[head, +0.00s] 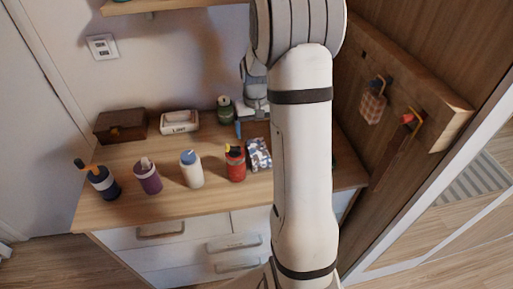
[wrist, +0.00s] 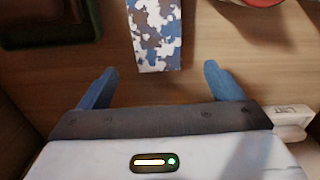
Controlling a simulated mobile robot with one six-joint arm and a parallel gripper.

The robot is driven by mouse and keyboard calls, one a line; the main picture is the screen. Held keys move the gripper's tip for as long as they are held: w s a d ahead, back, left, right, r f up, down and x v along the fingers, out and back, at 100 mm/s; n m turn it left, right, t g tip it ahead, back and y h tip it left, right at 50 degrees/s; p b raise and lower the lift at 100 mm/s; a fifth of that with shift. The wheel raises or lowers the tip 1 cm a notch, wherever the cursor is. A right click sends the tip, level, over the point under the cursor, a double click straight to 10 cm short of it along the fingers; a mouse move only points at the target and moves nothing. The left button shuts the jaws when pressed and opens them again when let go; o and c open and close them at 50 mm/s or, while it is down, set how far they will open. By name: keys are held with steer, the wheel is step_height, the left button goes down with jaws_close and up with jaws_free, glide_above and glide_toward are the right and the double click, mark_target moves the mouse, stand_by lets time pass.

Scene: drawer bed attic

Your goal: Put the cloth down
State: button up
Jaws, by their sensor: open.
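The cloth (head: 259,154) has a blue, grey, brown and white camouflage pattern. It lies on the wooden dresser top, just right of the red bottle. In the wrist view the cloth (wrist: 155,36) lies ahead of my fingertips, roughly centred between them, with its upper end cut off by the frame. My gripper (wrist: 161,70) has its two blue fingers spread wide, with bare wood between them. It holds nothing. In the head view my gripper (head: 239,129) is behind the cloth, near the wall, partly hidden by my arm.
A red bottle (head: 235,164), white bottle (head: 191,170), purple cup (head: 148,178) and dark blue bottle (head: 103,182) stand along the front. A brown box (head: 120,126), white labelled box (head: 180,123) and green jar (head: 225,110) are at the back. My arm hides the right part.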

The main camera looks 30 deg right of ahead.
mark_target(256, 145)
steer(key=f, duration=0.2)
steer(key=f+p, duration=0.1)
steer(key=f, duration=0.4)
steer(key=shift+s, duration=0.3)
steer(key=shift+r, duration=0.1)
steer(key=shift+c, duration=0.5)
steer(key=c, duration=1.1)
